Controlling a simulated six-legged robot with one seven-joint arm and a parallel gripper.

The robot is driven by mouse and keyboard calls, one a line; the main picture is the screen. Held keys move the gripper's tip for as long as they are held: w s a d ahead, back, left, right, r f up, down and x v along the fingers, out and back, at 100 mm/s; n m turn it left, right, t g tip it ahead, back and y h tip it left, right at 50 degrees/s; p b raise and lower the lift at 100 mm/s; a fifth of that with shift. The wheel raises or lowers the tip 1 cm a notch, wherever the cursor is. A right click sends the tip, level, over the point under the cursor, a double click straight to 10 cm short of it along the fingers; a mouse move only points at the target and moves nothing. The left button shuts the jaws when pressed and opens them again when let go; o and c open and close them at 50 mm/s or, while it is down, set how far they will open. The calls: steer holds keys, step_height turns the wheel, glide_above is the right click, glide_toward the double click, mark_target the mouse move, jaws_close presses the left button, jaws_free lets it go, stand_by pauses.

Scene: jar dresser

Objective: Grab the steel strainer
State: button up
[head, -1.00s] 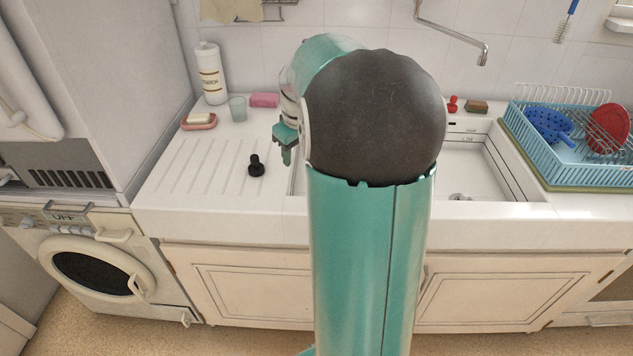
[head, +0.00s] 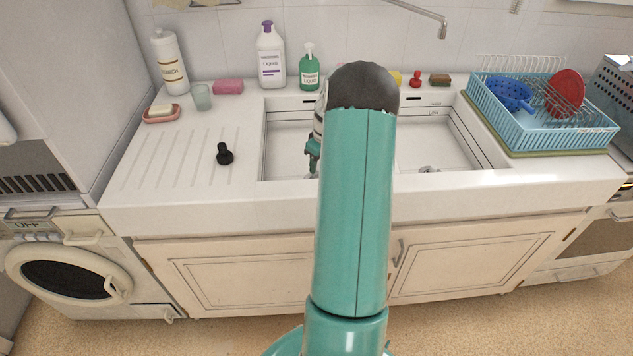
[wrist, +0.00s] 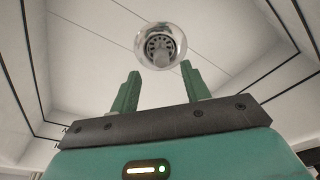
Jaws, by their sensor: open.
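The steel strainer (wrist: 160,46), a shiny round metal piece with a slotted middle and a central knob, sits on the white basin floor in the wrist view. My gripper (wrist: 162,80) is open, with its two green fingers apart and nothing between them. In that picture the strainer lies just beyond the fingertips, roughly centred on the gap; the remaining distance is hard to judge. In the head view my gripper (head: 313,158) hangs at the left basin, partly hidden by my arm, and the strainer there is hidden.
The white sink (head: 275,178) has walls around the gripper. A metal drain piece (head: 430,169) shows in the right basin. A black plug (head: 224,154) stands on the drainboard. Bottles (head: 271,56) line the back, and a blue dish rack (head: 545,128) stands right.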

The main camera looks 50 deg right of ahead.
mark_target(317, 173)
steer(key=f, duration=0.3)
steer(key=w+f, duration=0.1)
steer(key=f, duration=0.1)
steer(key=shift+f, duration=0.35)
steer(key=shift+c, duration=0.2)
jaws_close()
